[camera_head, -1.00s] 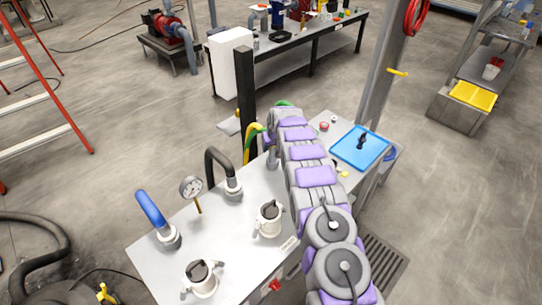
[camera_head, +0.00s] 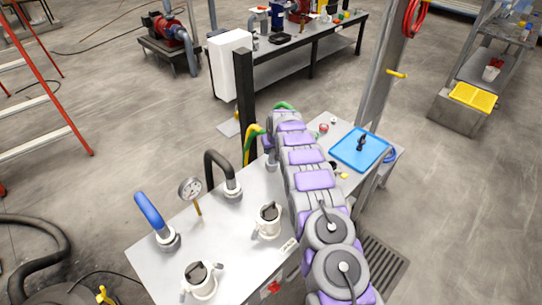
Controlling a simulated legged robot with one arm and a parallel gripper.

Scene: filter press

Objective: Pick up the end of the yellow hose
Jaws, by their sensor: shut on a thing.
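The yellow hose (camera_head: 248,146) shows as a short curved piece beside the black post, at the far edge of the grey metal table (camera_head: 225,235). A green hose (camera_head: 284,106) shows next to it and just past the far end of my arm. My grey and purple arm reaches across the table to this spot. My gripper is hidden behind the far end of the arm, so its fingers and their hold do not show. The end of the yellow hose is also hidden.
A black post (camera_head: 246,105) stands close by the hoses. On the table are a blue pipe (camera_head: 149,211), a black curved pipe (camera_head: 222,163), a gauge (camera_head: 190,188), two white fittings and a blue tray (camera_head: 360,149).

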